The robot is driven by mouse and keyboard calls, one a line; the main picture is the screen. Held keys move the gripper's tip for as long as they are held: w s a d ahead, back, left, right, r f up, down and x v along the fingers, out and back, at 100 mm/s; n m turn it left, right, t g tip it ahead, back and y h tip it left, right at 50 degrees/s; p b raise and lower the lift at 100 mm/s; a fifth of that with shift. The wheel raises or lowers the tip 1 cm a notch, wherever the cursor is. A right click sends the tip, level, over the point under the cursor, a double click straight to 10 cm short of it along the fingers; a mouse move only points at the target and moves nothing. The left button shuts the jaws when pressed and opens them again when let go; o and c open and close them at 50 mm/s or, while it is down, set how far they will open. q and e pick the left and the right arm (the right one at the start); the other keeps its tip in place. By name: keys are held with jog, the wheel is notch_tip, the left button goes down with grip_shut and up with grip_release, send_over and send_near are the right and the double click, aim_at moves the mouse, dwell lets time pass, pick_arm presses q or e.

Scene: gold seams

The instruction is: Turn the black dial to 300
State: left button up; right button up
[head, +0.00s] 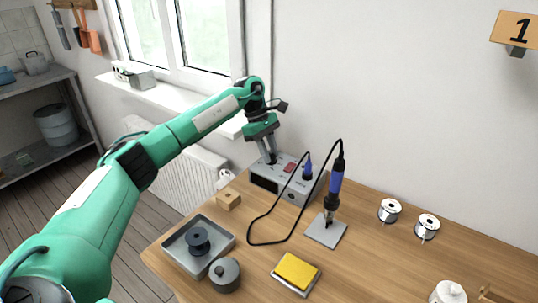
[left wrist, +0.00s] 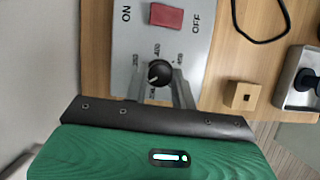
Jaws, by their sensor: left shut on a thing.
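The grey soldering station (head: 272,188) stands at the back of the wooden table. The black dial (left wrist: 159,72) is on its top panel, ringed by printed numbers. The dial's pale mark seems to point down-left in the left wrist view, but I cannot read the number there for sure. My left gripper (head: 269,157) reaches down onto the station and hides the dial in the head view. In the left wrist view its fingers (left wrist: 160,88) are shut on the dial from both sides. My right gripper is not in view.
A red switch (left wrist: 166,16) sits beside the dial between ON and OFF. The soldering iron (head: 336,180) stands upright on its stand right of the station, its black cable looping on the table. A wooden block (head: 229,200), metal tray (head: 170,257) and yellow sponge (head: 297,269) lie nearer.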

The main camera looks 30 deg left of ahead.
pick_arm(q)
jog(key=shift+w+m+g, duration=0.1)
jog(key=shift+m+g, duration=0.2)
jog(key=shift+m, duration=0.3)
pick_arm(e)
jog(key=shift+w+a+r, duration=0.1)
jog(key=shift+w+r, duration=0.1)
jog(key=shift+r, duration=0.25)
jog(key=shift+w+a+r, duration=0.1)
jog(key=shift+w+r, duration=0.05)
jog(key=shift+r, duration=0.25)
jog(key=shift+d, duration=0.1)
pick_arm(q)
jog(key=o, duration=1)
jog(key=b+v, duration=0.1)
jog(key=v, duration=1.2)
jog(key=shift+r, duration=0.45)
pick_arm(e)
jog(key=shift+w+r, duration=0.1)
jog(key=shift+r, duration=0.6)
